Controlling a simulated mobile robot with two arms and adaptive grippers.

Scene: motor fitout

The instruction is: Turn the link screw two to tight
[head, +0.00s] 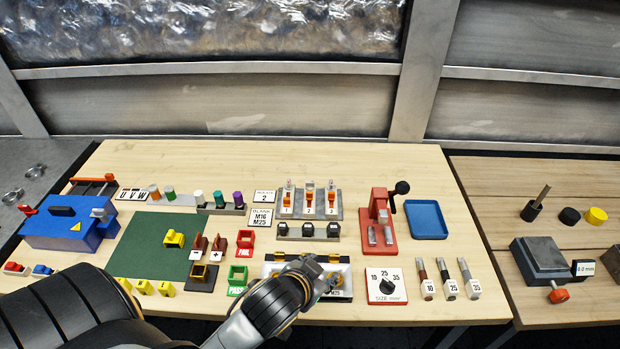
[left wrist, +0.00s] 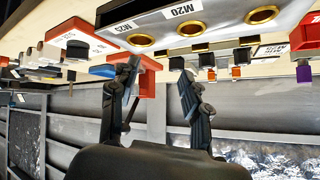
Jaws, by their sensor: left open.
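A grey rack (head: 340,213) near the back middle of the board holds three orange-and-metal pieces with small number labels. The middle orange piece (head: 309,200) bears a label that looks like 2; I cannot tell whether it is the link screw or how tight it is. In the wrist view, small orange and black parts (left wrist: 236,70) show beyond the fingers. My left gripper (head: 322,276) is in front of the rack, over the front panel, its fingers partly hidden in the head view. It also shows in the left wrist view (left wrist: 156,72), fingers apart and empty. My right gripper is out of view.
The pale panel with brass-ringed holes (left wrist: 195,28) is close to my left fingers. Small dark blocks (head: 308,230) lie between panel and rack. A red press (head: 378,222) with a black-knobbed lever stands right of the rack. A blue tray (head: 426,220) is empty.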

